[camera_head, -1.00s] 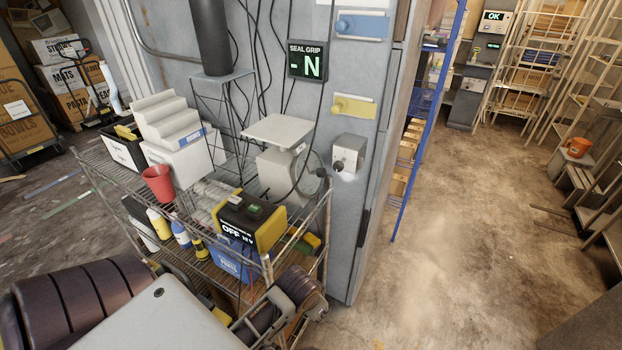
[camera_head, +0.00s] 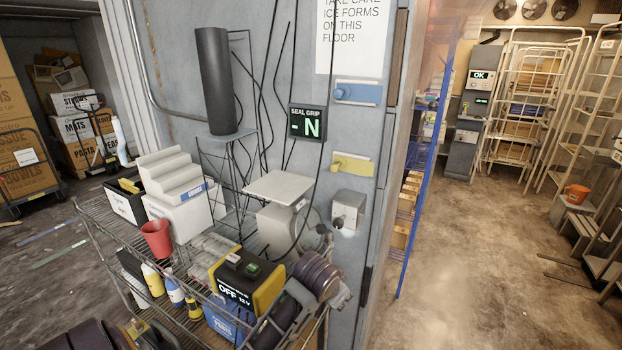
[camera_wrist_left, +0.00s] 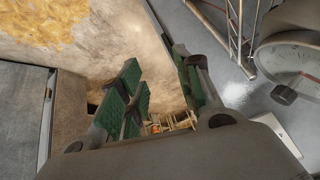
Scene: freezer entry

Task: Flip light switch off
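A small grey switch box (camera_head: 348,207) with a dark knob or toggle on its lower front is fixed to the grey wall panel, right of the scale. Whether it is set on or off is too small to tell. My left gripper (camera_head: 340,294) is low in front of the panel, below the box and apart from it; its fingers are hard to see there. In the left wrist view its green-padded fingers (camera_wrist_left: 160,85) are spread with nothing between them. The switch box is not clearly identifiable in that view. My right gripper is not in view.
A wire rack (camera_head: 92,210) holds a scale (camera_head: 280,187), a red cup (camera_head: 157,238), bottles and a yellow-black "OFF" unit (camera_head: 268,288) close to my left arm. The scale's round dial (camera_wrist_left: 292,60) is close in the wrist view. Open floor (camera_head: 470,260) lies right.

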